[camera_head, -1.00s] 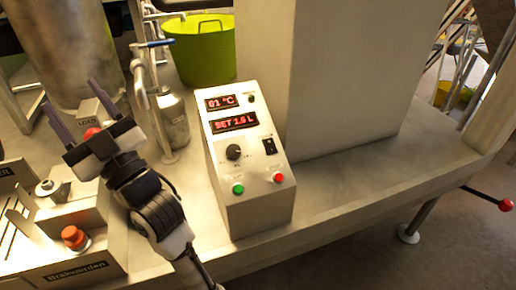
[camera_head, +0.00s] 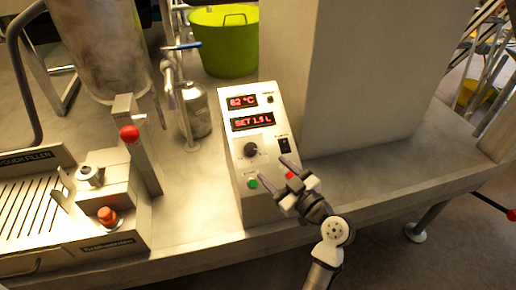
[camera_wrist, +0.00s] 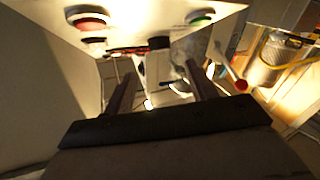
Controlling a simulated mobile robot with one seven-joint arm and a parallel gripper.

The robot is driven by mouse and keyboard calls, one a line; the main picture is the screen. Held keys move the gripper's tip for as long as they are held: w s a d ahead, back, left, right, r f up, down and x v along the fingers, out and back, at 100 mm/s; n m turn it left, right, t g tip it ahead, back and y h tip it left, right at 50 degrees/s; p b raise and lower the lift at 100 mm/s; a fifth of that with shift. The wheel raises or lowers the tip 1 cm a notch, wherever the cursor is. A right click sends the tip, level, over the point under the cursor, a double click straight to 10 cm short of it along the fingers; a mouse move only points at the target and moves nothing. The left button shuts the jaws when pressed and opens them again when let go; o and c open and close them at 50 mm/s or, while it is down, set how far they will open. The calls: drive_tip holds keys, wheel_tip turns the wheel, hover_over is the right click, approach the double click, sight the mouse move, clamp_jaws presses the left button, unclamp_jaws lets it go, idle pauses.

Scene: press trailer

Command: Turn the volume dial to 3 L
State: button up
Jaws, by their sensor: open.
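The control box (camera_head: 262,205) stands on the bench with a sloping pale front. Its black volume dial (camera_head: 251,149) sits below two red displays. The upper display (camera_head: 243,101) appears to read 62 °C, and the lower display (camera_head: 252,122) appears to read SET 1.5 L. My gripper (camera_head: 273,170) is open and empty in front of the lower panel, below and right of the dial in the head view. It partly covers the area around the red button (camera_head: 290,175). In the wrist view my gripper (camera_wrist: 158,85) shows two spread fingers; I cannot make out the dial there for certain.
A metal bottle (camera_head: 196,112) and a green tub (camera_head: 224,42) stand behind to the left. The pouch filler (camera_head: 100,210) is at left. Bare bench lies right of the box.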

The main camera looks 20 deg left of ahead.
sight(252, 150)
drive_tip(key=p+x, duration=0.3)
drive_tip(key=x, duration=0.5)
drive_tip(key=shift+w+a, duration=0.2)
drive_tip(key=c, duration=1)
